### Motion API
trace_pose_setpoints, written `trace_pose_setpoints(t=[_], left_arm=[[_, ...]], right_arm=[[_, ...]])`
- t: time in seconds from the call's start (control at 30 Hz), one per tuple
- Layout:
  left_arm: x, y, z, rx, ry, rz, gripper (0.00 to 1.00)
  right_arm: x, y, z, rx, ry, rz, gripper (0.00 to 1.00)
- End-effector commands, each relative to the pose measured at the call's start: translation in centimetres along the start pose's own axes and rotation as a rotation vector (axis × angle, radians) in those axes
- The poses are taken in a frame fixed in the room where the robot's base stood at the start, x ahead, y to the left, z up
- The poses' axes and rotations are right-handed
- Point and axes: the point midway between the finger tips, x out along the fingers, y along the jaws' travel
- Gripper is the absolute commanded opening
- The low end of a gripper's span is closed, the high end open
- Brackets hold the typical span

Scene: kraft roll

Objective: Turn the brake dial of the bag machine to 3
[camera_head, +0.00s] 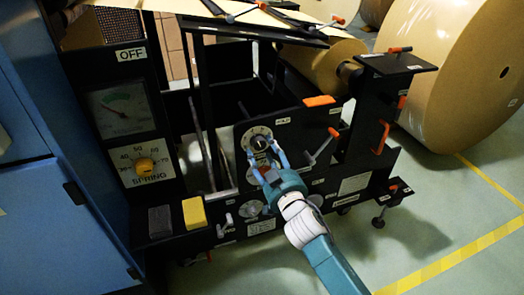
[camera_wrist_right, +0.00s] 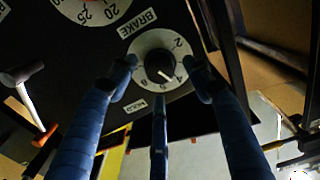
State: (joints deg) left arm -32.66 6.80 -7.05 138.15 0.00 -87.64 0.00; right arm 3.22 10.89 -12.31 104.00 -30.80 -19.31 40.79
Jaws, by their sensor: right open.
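The brake dial (camera_head: 258,141) is a round black knob on a pale numbered plate on the bag machine's black front panel. In the right wrist view the knob (camera_wrist_right: 158,64) sits under a "BRAKE" label; its white pointer line points to the lower right, seemingly near the 4 or 5. My right gripper (camera_head: 266,160) is in front of the dial, coming from below. In the wrist view its open blue fingers (camera_wrist_right: 160,70) stand on either side of the knob, with a third finger below. Contact cannot be told. The left gripper is not in view.
A spring dial (camera_head: 145,165) with an orange knob and a meter (camera_head: 122,110) are at left. A yellow block (camera_head: 194,213) lies on a ledge. An orange-tipped lever (camera_head: 322,146) stands right of the brake dial. A large kraft roll (camera_head: 450,75) is at right.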

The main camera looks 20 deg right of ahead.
Motion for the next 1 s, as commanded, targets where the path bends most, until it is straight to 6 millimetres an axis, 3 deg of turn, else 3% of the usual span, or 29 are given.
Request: trace_pose_setpoints(t=[0.2, 0.47, 0.5, 0.73, 1.0], left_arm=[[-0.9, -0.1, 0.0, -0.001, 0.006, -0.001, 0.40], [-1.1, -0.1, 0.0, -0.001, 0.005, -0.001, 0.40], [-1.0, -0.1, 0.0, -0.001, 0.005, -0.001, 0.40], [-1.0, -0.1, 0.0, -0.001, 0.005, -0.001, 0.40], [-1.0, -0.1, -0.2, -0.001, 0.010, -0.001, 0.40]], right_arm=[[1.9, 0.0, 0.1, 0.001, -0.002, 0.001, 0.50], [2.0, 0.0, 0.1, 0.001, -0.002, 0.000, 0.50], [2.0, 0.0, 0.1, 0.001, -0.002, 0.000, 0.48], [2.0, 0.0, 0.1, 0.001, -0.002, 0.000, 0.05], [2.0, 0.0, 0.1, -0.023, -0.002, 0.000, 0.05]])
